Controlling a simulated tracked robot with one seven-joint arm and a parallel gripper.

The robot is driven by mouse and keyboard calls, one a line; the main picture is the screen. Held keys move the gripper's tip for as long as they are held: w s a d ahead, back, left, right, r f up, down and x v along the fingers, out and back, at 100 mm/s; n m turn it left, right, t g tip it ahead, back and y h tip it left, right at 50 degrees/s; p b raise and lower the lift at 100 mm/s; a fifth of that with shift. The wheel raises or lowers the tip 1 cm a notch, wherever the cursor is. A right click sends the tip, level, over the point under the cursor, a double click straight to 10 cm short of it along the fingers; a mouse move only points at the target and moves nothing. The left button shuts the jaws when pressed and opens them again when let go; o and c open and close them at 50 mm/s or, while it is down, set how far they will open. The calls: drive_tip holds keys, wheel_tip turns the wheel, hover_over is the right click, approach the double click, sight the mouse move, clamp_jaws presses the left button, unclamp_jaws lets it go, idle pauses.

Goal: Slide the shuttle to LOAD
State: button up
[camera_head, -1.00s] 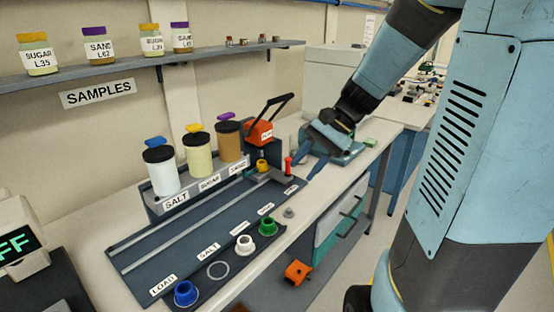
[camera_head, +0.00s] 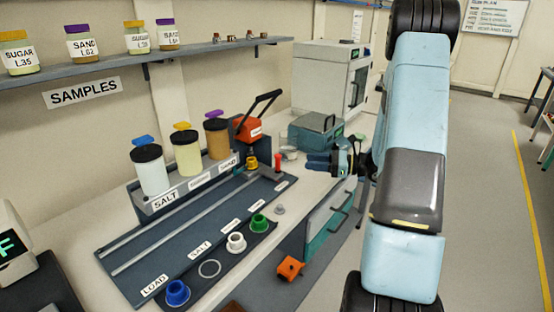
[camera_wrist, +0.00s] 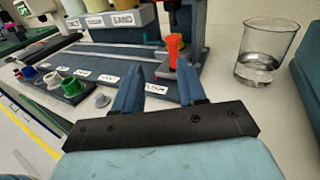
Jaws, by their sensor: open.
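The dark sliding board (camera_head: 140,268) with pale rails lies along the bench, its LOAD label (camera_head: 154,285) at the near left end. At its far right end stands an upright red handle (camera_head: 278,162), also in the wrist view (camera_wrist: 175,48), beside a yellow cup (camera_head: 251,163); these appear to be at the shuttle, whose body is hard to make out. My gripper (camera_head: 310,163) is just right of the red handle, pointing left. In the wrist view my gripper (camera_wrist: 160,82) has its blue fingers spread and empty, with the handle beyond them, apart from both.
Blue (camera_head: 177,292), white (camera_head: 236,242) and green (camera_head: 259,224) cups line the board's front edge. SALT, SUGAR and SAND jars stand behind it. An orange-red lever press (camera_head: 248,128) is at the back. A glass beaker (camera_wrist: 266,50) stands right of the handle.

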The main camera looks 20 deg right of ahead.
sight(280, 158)
drive_tip(key=shift+w+d+f+m+t, duration=0.35)
drive_tip(key=shift+d+f+m+t, duration=0.15)
drive_tip(key=shift+d+f, duration=0.2)
drive_tip(key=shift+w+a, duration=0.1)
drive_tip(key=shift+w, duration=0.05)
drive_tip(key=x, duration=1.3)
drive_tip(key=shift+w+a, duration=0.1)
drive_tip(key=shift+w, duration=0.05)
drive_tip(key=shift+c, duration=0.4)
clamp_jaws()
